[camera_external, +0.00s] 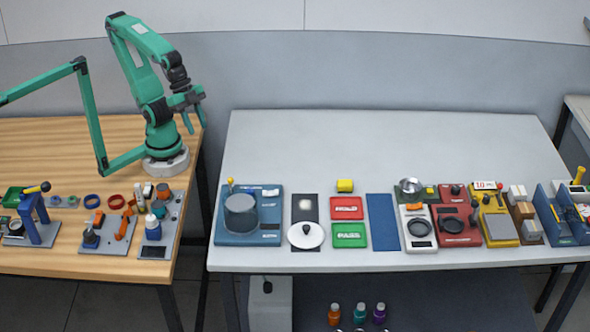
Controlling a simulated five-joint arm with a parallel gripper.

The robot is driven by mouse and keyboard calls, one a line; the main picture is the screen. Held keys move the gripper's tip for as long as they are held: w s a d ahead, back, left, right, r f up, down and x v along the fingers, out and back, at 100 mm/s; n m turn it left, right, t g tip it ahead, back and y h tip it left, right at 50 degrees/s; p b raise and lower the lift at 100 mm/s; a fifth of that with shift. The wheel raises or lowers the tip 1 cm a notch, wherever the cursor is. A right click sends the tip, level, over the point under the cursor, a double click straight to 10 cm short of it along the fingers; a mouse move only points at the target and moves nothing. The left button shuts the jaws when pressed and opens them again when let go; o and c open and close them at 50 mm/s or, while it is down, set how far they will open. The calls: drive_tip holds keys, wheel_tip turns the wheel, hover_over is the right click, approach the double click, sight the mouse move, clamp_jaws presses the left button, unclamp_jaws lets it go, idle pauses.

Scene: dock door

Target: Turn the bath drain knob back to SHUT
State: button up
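A blue station (273,207) stands at the left end of the grey table, with a dark grey round vessel (240,217) on it that looks like the bath. A small yellow-topped upright part (230,185) stands at its back left corner; I cannot tell whether it is the drain knob. The station's labels are too small to read, so the knob's setting does not show. My gripper (194,121) hangs up and to the left of the station, over the wooden table's right end. Its two fingers point down, apart, with nothing between them.
The grey table (400,135) holds a white round lid (306,235), a red HOLD tray (346,208), a green PASS tray (349,235), a blue mat (382,222) and several devices to the right. Its back half is clear. A gap separates it from the wooden table (40,150).

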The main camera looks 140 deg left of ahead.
drive_tip(key=shift+w+a+f+m+g, duration=0.95)
drive_tip(key=shift+w+a+f+m, duration=0.45)
drive_tip(key=shift+w+f, duration=0.9)
drive_tip(key=shift+w+a+f+m+g, duration=1.05)
drive_tip(key=shift+w+f+m, duration=0.8)
drive_tip(key=shift+w, duration=0.8)
drive_tip(key=shift+w+a+f+m+g, duration=0.8)
drive_tip(key=shift+w+a+f+m, duration=0.55)
drive_tip(key=shift+w+f, duration=1.05)
drive_tip(key=shift+a, duration=0.1)
drive_tip(key=shift+f, duration=3.85)
drive_tip(key=c, duration=0.7)
